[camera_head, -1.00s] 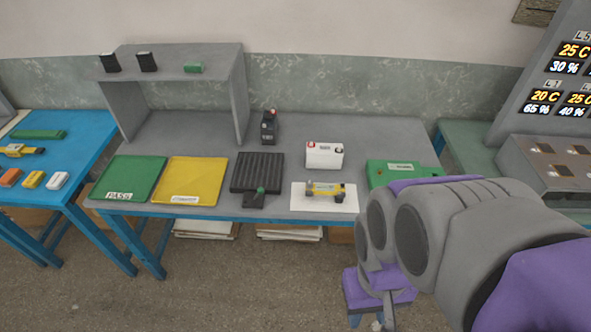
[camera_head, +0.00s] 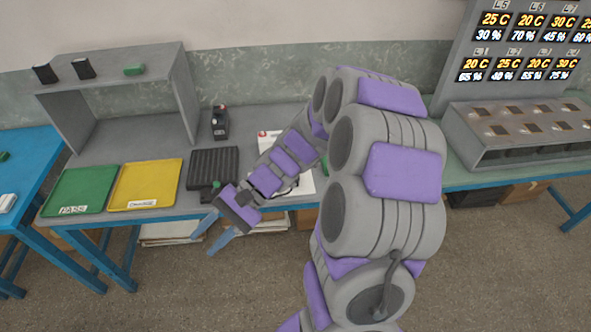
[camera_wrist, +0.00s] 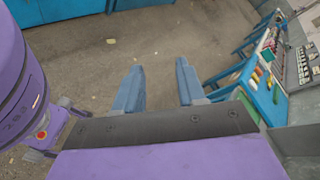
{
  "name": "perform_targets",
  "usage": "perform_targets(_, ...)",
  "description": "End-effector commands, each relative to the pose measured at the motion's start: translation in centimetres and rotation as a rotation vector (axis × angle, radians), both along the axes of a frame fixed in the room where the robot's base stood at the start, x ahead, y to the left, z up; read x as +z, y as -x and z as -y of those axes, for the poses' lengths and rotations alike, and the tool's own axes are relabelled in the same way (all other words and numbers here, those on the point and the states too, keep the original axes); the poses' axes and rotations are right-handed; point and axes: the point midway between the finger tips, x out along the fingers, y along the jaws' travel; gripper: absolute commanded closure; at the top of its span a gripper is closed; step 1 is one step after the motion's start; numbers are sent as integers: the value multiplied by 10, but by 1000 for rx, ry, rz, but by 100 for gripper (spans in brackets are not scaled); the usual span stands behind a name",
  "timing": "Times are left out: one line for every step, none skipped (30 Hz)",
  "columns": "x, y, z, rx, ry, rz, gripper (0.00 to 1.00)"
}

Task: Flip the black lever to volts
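My gripper (camera_head: 202,246) is open and empty, hanging over the floor just in front of the grey table's front edge. Its two blue fingers stand apart in the wrist view (camera_wrist: 160,68), with bare floor between them. A black ribbed plate (camera_head: 213,165) lies on the table, and a small black piece with a green knob (camera_head: 212,192) sits at its front edge, close to my gripper. I cannot tell whether this piece is the black lever. No volts marking is legible. My arm hides most of the white sheet (camera_head: 306,183) and the yellow tool that was seen on it.
A green tray (camera_head: 80,190) and a yellow tray (camera_head: 146,184) lie left of the plate. A black device (camera_head: 220,122) stands behind it. A white battery (camera_head: 266,142) is partly hidden by my arm. A rack of sockets (camera_head: 520,130) stands at right below temperature displays.

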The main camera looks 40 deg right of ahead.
Motion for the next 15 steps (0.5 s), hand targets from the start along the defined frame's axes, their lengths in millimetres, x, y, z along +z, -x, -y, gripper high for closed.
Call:
perform_targets(-6, -16, 11, -73, -55, -20, 60)
perform_targets(-9, -26, 18, -117, -85, -27, 60)
perform_targets(-13, -38, 28, -175, -128, -39, 60)
perform_targets(-16, -47, 36, -219, -158, -46, 60)
perform_targets(-20, -55, 46, -264, -190, -54, 60)
perform_targets(-26, -66, 58, -326, -230, -65, 60)
perform_targets(-30, -74, 69, -374, -259, -70, 60)
perform_targets(-35, -81, 80, -420, -288, -77, 60)
perform_targets(-42, -91, 96, -485, -326, -85, 60)
perform_targets(-48, -97, 109, -534, -354, -90, 60)
perform_targets(-54, -103, 123, -583, -381, -97, 60)
perform_targets(-64, -109, 143, -651, -416, -103, 60)
perform_targets(-71, -114, 158, -701, -441, -107, 60)
perform_targets(-80, -117, 174, -752, -467, -113, 60)
perform_targets(-91, -120, 195, -822, -501, -118, 60)
